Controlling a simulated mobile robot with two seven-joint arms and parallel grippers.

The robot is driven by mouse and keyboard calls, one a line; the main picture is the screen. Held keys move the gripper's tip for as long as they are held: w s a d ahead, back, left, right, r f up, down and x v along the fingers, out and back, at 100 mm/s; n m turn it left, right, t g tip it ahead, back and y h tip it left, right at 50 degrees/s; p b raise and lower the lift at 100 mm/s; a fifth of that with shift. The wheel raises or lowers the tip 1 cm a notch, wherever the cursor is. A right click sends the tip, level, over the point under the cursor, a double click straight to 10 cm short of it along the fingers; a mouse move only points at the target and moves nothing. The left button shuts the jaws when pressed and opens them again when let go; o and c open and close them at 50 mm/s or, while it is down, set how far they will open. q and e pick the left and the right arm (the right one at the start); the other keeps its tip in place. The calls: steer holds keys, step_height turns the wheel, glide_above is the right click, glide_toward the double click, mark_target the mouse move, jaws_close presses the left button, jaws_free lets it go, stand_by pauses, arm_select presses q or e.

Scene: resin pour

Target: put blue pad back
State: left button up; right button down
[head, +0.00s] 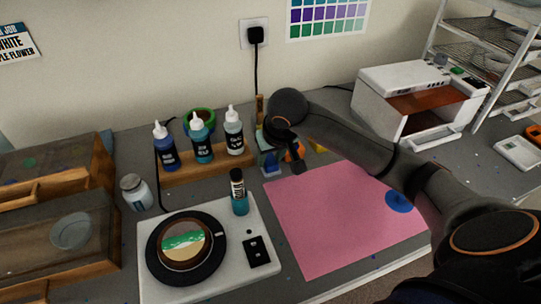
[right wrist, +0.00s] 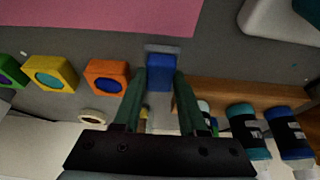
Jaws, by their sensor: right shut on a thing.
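The blue pad (right wrist: 161,72) is a small blue block between the fingers of my right gripper (right wrist: 159,82) in the right wrist view. The fingers are shut on its sides. In the head view the blue pad (head: 270,160) shows beside my right wrist, at the back of the counter by the end of the wooden bottle rack. A pale grey strip (right wrist: 162,48) shows along one side of the pad. I cannot tell whether the pad touches the counter. An orange pad (right wrist: 106,75) and a yellow pad (right wrist: 49,73) stand in a row beside it. My left gripper is not in view.
A pink mat (head: 340,220) lies in front of the pads, with a blue disc (head: 398,201) on it. A wooden rack (head: 205,167) with bottles stands left of the blue pad. A turntable (head: 186,250) and a white oven-like box (head: 415,95) flank the mat.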

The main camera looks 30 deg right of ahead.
steer(key=shift+f, duration=0.15)
steer(key=shift+c, duration=2.3)
jaws_free()
steer(key=shift+r, duration=0.25)
steer(key=v, duration=1.2)
